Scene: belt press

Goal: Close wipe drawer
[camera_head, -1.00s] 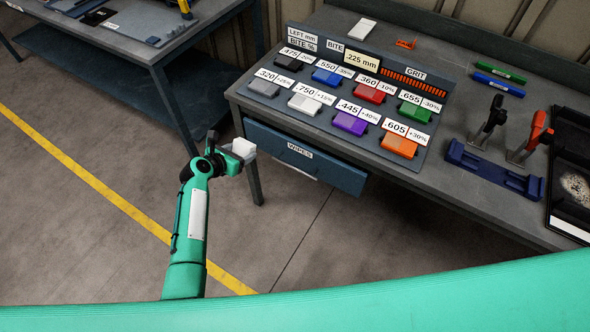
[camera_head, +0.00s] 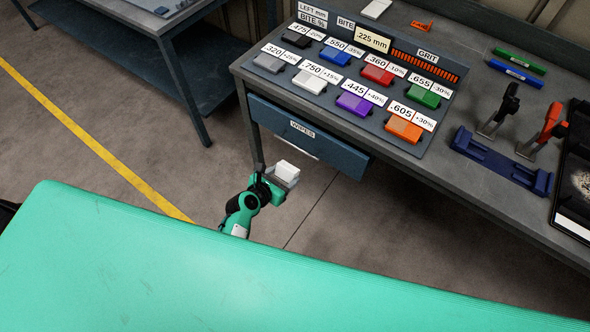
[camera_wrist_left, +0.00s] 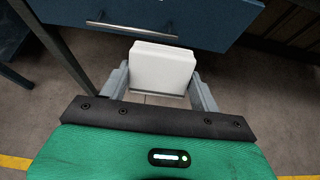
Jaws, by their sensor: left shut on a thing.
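The blue wipe drawer (camera_head: 310,146), labelled WIPES, is under the front edge of the workbench. Its front also shows at the top of the left wrist view (camera_wrist_left: 150,18), with a metal bar handle (camera_wrist_left: 132,28). How far it is pulled out I cannot tell. My left gripper (camera_head: 279,179) is in front of and below the drawer, apart from it. It is shut on a white block (camera_wrist_left: 162,69), which also shows in the head view (camera_head: 286,171). My right gripper is not in view.
The workbench (camera_head: 470,105) carries a panel of coloured blocks with number labels, green and blue markers (camera_head: 516,74), and a dark blue fixture (camera_head: 500,162) by two upright clamps. A second bench (camera_head: 150,30) stands at the upper left. Floor in front of the drawer is clear.

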